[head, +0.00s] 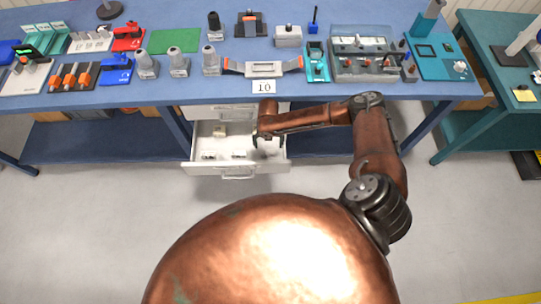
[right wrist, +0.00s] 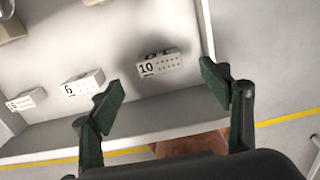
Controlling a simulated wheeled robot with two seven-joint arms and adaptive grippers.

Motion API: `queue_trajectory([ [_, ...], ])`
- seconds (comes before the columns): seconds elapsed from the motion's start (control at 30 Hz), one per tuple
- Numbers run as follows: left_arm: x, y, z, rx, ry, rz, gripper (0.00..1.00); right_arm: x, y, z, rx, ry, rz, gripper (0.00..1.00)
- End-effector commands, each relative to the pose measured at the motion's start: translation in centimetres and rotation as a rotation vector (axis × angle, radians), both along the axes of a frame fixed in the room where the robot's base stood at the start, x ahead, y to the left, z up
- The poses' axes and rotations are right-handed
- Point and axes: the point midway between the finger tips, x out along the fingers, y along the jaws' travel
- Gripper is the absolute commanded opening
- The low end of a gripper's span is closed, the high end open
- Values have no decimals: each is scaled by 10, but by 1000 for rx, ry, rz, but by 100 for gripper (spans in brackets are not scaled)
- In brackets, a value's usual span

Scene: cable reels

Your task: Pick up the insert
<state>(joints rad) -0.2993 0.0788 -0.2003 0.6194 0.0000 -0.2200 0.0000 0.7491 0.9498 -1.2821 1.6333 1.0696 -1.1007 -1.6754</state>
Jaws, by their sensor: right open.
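In the right wrist view a small white insert marked 10 (right wrist: 160,64) lies in the open drawer, a little beyond my fingertips. An insert marked 6 (right wrist: 82,84) and another with an unclear mark (right wrist: 27,100) lie to its left. My right gripper (right wrist: 163,88) is open and empty, its green-padded fingers spread to either side below the 10 insert. In the head view my right gripper (head: 262,139) is over the right part of the open drawer (head: 236,170) and partly hides its contents. My left gripper is not in view.
The blue workbench (head: 200,97) above the drawer is crowded with fixtures and connectors. A card marked 10 (head: 264,87) is at its front edge, below a grey connector holder (head: 263,69). The drawer walls stand close around the inserts. The floor in front is clear.

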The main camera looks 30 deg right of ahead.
Motion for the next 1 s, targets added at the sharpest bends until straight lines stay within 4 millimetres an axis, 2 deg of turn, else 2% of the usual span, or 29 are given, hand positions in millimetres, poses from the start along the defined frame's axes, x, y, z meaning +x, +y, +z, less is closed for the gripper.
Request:
queue_trajectory([
  [0.33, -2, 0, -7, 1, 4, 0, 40, -2, 0, -35, -8, 5, 8, 71],
  [0.6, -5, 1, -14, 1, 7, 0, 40, -2, 4, -72, -7, 3, 7, 71],
  [0.9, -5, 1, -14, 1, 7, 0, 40, -2, 3, -76, -7, 2, 7, 71],
  [1.0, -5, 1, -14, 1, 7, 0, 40, -2, 3, -76, -7, 2, 6, 65],
])
